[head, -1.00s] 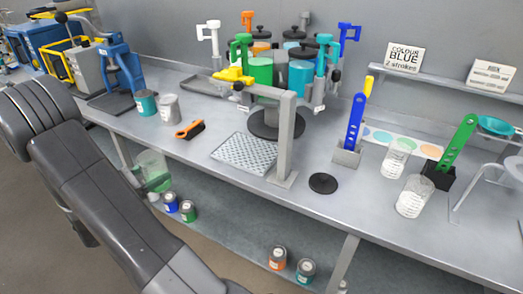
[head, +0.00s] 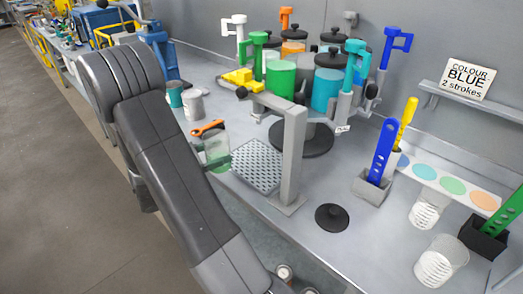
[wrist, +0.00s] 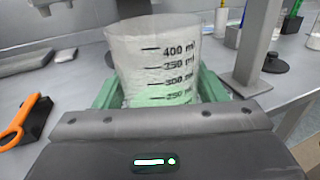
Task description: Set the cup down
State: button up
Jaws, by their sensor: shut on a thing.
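The cup (wrist: 160,55) is a clear graduated beaker with black millilitre marks. My gripper (wrist: 158,92) is shut on it, with a green finger on each side. The cup looks upright in the wrist view, with a greenish tint low down. In the head view the cup (head: 215,146) shows beside my dark arm, at the left end of the perforated tray (head: 240,178). The orange-handled brush (head: 207,127) is partly behind it. The cup's base is hidden in the wrist view, and I cannot tell whether it touches the bench.
A grey post (head: 292,160) stands right of the tray, with a black disc (head: 332,217) beyond it. Two clear beakers (head: 428,209) (head: 440,262) stand farther right. Teal (head: 175,95) and grey (head: 193,104) cans stand behind. Coloured drums with pumps (head: 327,85) fill the back.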

jog(key=p+x, duration=0.2)
jog(key=x, duration=1)
jog(key=shift+d, duration=0.15)
jog(key=shift+w+d, duration=0.25)
jog(key=shift+d, duration=0.25)
jog(key=shift+f, duration=0.2)
jog(key=shift+f+p, duration=0.4)
jog(key=shift+f, duration=1.2)
jog(key=shift+f, duration=0.2)
jog(key=o, duration=1.1)
jog(key=shift+r, duration=0.1)
